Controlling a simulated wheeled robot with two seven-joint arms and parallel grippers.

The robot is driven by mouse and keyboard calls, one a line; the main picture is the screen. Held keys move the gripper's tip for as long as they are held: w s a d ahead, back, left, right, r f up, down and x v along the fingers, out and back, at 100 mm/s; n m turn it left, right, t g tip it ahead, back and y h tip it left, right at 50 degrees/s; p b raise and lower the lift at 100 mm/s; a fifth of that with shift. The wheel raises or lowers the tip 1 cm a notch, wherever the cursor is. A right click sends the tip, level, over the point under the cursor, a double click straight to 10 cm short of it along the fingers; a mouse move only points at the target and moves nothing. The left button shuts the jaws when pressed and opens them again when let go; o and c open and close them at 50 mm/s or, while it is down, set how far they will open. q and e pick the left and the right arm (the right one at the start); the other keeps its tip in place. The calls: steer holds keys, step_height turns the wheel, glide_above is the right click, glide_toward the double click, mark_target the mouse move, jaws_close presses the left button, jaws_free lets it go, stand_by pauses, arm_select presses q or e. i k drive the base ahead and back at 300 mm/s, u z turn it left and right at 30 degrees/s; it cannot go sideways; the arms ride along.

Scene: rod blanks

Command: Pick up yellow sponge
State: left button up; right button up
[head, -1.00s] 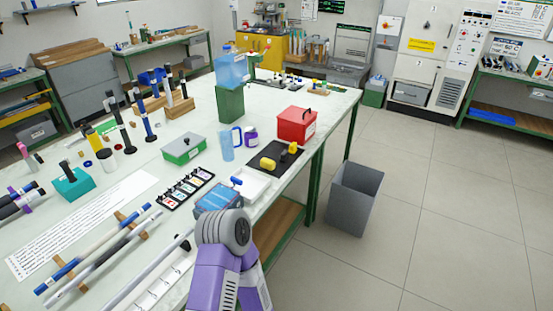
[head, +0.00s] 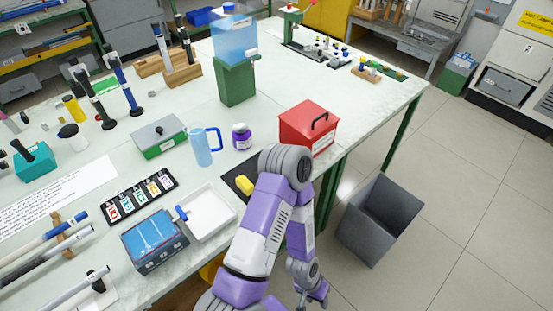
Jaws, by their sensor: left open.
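A small yellow block (head: 246,184), which looks like the yellow sponge, lies on a black mat (head: 232,168) near the table's right edge. My arm covers much of the mat, including where a second yellow thing showed earlier. My left gripper (head: 312,300) is open and empty, low at the bottom of the view. It is beyond the table's edge, over the floor side, well apart from the yellow block. My right gripper is not in view.
A red box (head: 309,127) stands just behind the mat. A white tray (head: 208,213), a blue-lidded box (head: 154,241), a blue mug (head: 202,146) and a purple jar (head: 241,136) are nearby. A grey bin (head: 380,220) stands on the floor.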

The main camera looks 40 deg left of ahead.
mark_target(243, 183)
steer(key=i, duration=1.25)
steer(key=u, duration=3.85)
